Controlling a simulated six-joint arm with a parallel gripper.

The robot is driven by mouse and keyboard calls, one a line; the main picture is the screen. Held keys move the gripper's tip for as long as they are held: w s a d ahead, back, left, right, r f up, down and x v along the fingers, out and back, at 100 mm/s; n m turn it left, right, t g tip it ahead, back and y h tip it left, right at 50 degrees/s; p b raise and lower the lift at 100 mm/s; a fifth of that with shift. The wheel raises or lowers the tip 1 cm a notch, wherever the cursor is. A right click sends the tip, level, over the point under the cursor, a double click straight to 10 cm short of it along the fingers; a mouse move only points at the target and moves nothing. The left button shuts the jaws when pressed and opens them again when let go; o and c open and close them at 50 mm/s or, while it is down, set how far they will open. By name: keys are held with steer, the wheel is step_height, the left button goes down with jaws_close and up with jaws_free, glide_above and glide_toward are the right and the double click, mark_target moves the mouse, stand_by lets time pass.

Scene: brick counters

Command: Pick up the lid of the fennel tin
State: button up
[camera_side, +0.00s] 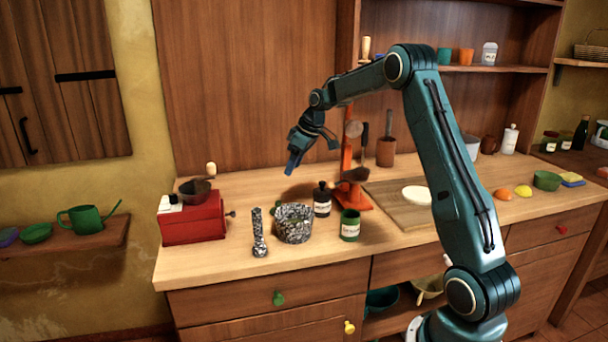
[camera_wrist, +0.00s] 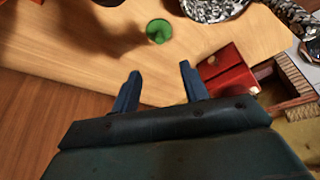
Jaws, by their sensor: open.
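A small round green lid (camera_wrist: 159,31) lies on the counter in the wrist view, beyond my fingertips and apart from them. In the side view a bit of green (camera_side: 274,210) shows behind the speckled mortar (camera_side: 294,225), which hides most of it. A green tin (camera_side: 350,226) with a white label stands upright to the right of the mortar; its label is too small to read. My gripper (camera_side: 293,165) is above the counter behind the mortar, pointing down. In the wrist view my gripper (camera_wrist: 160,71) has its two blue fingers apart with nothing between them.
A dark bottle (camera_side: 322,200) and an orange stand (camera_side: 352,185) are on the right. Counter between grinder and pestle is clear.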

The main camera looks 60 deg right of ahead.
glide_above(279, 202)
steer(key=s, duration=0.2)
steer(key=shift+s+d+f, duration=0.1)
steer(key=shift+d+f, duration=0.05)
steer(key=shift+f, duration=3.85)
steer(key=shift+f, duration=0.1)
steer(key=shift+x, duration=2.5)
steer(key=shift+s, duration=0.1)
steer(key=shift+c, duration=0.3)
jaws_close()
